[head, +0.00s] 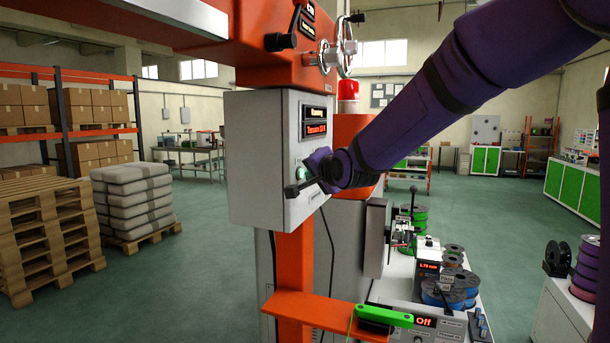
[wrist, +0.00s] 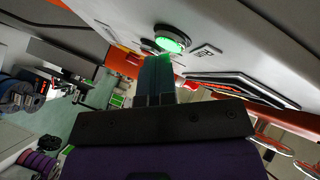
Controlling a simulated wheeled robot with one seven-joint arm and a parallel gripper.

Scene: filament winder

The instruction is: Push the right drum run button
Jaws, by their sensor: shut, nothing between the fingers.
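A round green-lit button (wrist: 172,40) with a metal rim sits on the white face of the control box. In the head view the button (head: 302,172) shows as a green glow, partly hidden by my purple hand. My gripper (wrist: 158,60) is shut with nothing in it. Its fingertips are right at the button in the wrist view, with green light on them; I cannot tell whether they touch it. In the head view the fingers are hard to make out beside the purple hand. The control box (head: 256,150) has lit displays above the button, the upper reading "Running".
The box is on an orange post (head: 293,258), below an orange beam (head: 200,40) with a handwheel (head: 345,48). A bench with spools (head: 445,290) stands to the right. Pallets (head: 45,235) stand at left.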

